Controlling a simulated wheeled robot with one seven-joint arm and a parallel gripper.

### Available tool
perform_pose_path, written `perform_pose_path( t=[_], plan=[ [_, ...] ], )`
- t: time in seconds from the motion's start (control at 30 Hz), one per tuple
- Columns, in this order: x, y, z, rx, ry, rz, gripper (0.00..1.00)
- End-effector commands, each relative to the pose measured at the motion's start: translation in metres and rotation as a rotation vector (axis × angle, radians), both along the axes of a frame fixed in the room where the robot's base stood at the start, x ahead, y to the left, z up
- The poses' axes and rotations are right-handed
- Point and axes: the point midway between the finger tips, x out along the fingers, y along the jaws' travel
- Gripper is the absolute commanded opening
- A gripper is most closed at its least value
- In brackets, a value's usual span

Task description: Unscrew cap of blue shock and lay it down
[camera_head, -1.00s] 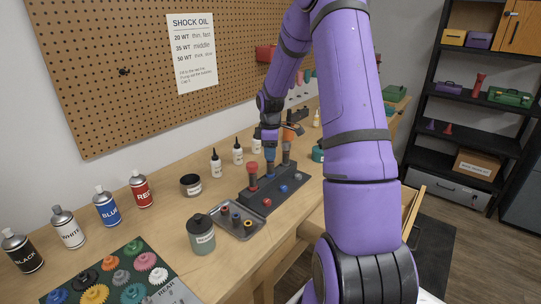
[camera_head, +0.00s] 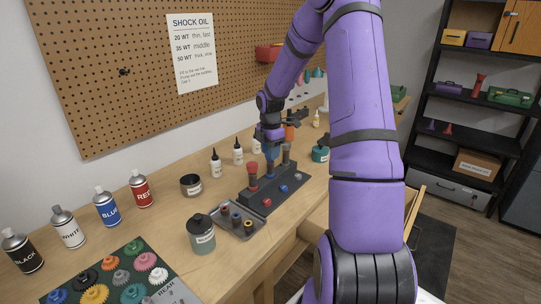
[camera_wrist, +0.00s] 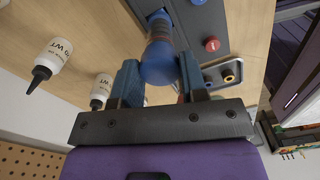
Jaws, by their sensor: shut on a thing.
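The blue shock (camera_head: 270,155) stands upright in the dark stand (camera_head: 262,201), between a red-capped shock (camera_head: 252,172) and a grey one (camera_head: 286,150). My gripper (camera_head: 270,138) comes down on its top from above. In the wrist view, my gripper (camera_wrist: 161,84) has its two fingers shut on the round blue cap (camera_wrist: 159,62). The cap appears in line with the shock body and the stand (camera_wrist: 203,15). Whether any thread gap shows under the cap, I cannot tell.
A grey tray (camera_head: 262,233) with small parts sits in front of the stand, beside a dark-lidded jar (camera_head: 201,240). White oil bottles (camera_head: 216,162) stand behind the stand. Spray cans and a gear mat lie to the left.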

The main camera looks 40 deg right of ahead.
Motion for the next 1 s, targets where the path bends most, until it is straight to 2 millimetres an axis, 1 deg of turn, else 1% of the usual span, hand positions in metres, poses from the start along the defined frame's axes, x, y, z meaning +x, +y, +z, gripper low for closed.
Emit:
perform_pose_path(
  t=[0.2,0.23,0.33,0.37,0.73,1.0],
  plan=[
    [0.0,0.0,0.0,0.0,0.0,0.011,0.16],
    [0.0,0.0,0.0,0.0,0.0,0.011,0.42],
    [0.0,0.0,0.0,0.0,0.0,0.01,0.65],
    [0.0,0.0,0.0,0.0,0.0,0.01,0.69],
    [0.0,0.0,0.003,0.0,0.0,0.009,0.69],
    [0.0,-0.001,0.02,-0.002,-0.002,0.008,0.69]
  ],
)
